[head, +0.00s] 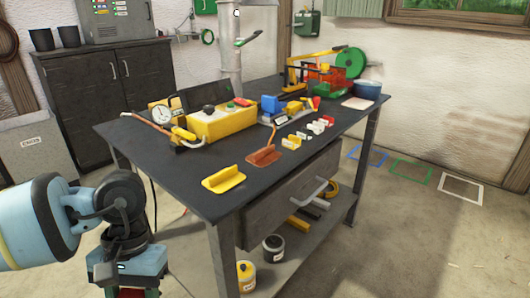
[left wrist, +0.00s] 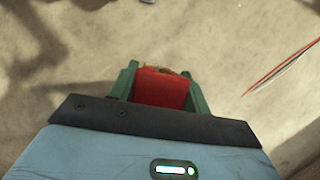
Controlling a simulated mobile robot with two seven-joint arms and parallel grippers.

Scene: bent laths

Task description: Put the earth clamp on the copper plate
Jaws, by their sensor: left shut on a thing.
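The copper-brown plate (head: 264,157) lies on the dark workbench, with a thin copper upright on it. My left gripper (left wrist: 161,88) is shut on a red thing (left wrist: 162,90), seen between its green fingers in the left wrist view. Only the red top shows, so I cannot tell whether it is the earth clamp. In the head view the left gripper (head: 133,293) is at the bottom edge, low in front of and left of the bench, well away from the plate. My right gripper is not in view.
The workbench (head: 190,185) also holds a yellow angled piece (head: 224,179) near its front corner, a yellow box (head: 221,122), a dial gauge (head: 160,112) and several small parts. The bench leg and a drawer (head: 290,195) face me. Floor beneath my left gripper is clear.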

